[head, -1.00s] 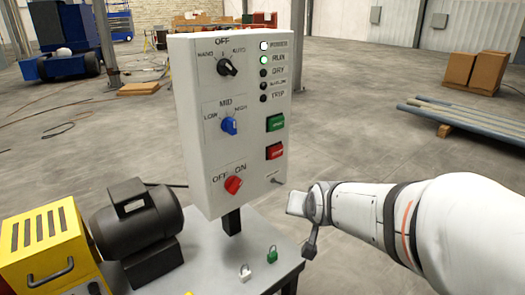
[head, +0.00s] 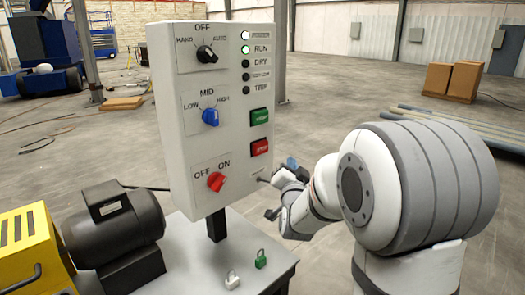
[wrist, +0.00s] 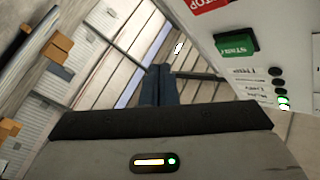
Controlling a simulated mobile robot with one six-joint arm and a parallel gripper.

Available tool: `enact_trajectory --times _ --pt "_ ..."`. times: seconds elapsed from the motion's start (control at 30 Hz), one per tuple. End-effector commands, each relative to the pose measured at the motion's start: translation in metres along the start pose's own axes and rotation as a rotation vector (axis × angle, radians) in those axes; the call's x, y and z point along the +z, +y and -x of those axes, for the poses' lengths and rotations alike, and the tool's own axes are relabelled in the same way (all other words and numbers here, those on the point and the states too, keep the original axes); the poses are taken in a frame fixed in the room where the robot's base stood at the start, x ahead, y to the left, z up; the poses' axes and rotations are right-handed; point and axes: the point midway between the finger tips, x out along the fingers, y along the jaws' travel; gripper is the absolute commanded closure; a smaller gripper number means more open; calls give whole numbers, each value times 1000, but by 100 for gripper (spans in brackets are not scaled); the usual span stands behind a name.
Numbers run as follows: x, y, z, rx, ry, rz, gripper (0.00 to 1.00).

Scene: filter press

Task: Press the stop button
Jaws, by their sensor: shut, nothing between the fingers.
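The red stop button (head: 259,148) is on the right part of the white control panel's front (head: 180,143), just below the green start button (head: 259,117). In the wrist view, part of the red stop button (wrist: 210,4) shows at the top edge, with the green start button (wrist: 236,42) below it. My gripper (head: 291,163) is to the right of and slightly below the stop button, seen apart from it. In the wrist view its dark fingers (wrist: 157,72) are together and empty, with the panel to their right.
Selector knobs, black (head: 206,54), blue (head: 210,117) and red (head: 216,181), are on the panel's left. The top white lamp and the green RUN lamp (head: 245,49) are lit. A motor (head: 113,225) and small padlocks (head: 261,259) are on the table below.

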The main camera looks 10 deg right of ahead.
Motion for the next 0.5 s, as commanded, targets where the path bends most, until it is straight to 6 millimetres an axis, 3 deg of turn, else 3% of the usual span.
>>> enact_trajectory --times 0.23,0.5 --pt "5 -7 -8 -1 -3 0 100" --pt "23 -28 -34 -1 -5 1 100"
